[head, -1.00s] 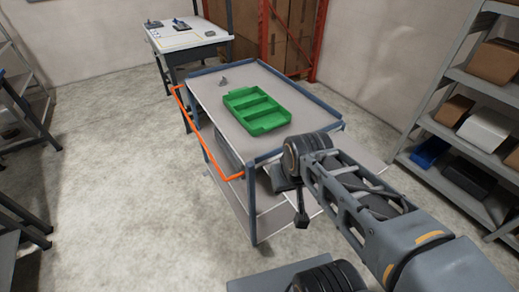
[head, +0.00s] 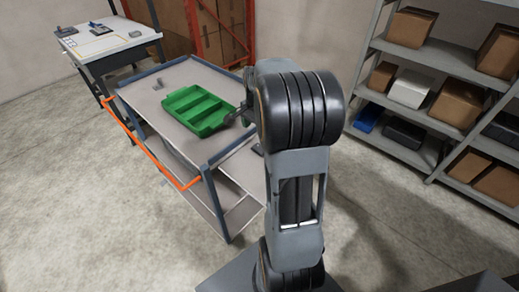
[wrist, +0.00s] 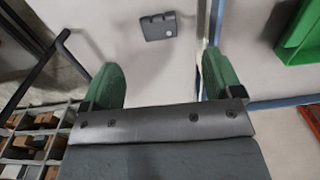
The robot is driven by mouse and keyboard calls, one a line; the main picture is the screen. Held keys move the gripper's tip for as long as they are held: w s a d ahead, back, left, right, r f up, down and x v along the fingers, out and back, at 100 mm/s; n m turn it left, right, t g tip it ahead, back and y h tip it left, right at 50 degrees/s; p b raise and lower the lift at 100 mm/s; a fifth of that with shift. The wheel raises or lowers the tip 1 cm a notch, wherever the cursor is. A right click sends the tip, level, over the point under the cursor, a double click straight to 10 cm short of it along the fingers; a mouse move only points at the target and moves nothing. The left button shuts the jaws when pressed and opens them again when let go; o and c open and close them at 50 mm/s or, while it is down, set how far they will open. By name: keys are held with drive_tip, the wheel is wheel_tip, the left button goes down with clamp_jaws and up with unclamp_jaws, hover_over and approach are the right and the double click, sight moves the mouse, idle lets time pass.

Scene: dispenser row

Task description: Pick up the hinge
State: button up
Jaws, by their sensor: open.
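A small grey piece (head: 158,85), which looks like the hinge, lies on the cart top behind and left of the green tray (head: 166,97). It is too small to make out closely and I do not see it in the wrist view. In the wrist view, my gripper (wrist: 160,82) is open and empty, its two green fingers wide apart. In the head view my arm hides most of the gripper.
The cart (head: 206,164) has a raised rim and an orange handle (head: 150,150). A dark grey block (wrist: 158,26) lies on a pale surface beyond the fingers. A shelf with boxes (head: 410,88) stands at right, a worktable (head: 108,42) at back left. Floor at left is clear.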

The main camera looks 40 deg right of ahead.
sight(257, 150)
drive_tip(key=shift+a+f+p, duration=0.15)
drive_tip(key=shift+f+p, duration=0.35)
drive_tip(key=shift+f, duration=4.45)
drive_tip(key=c, duration=1)
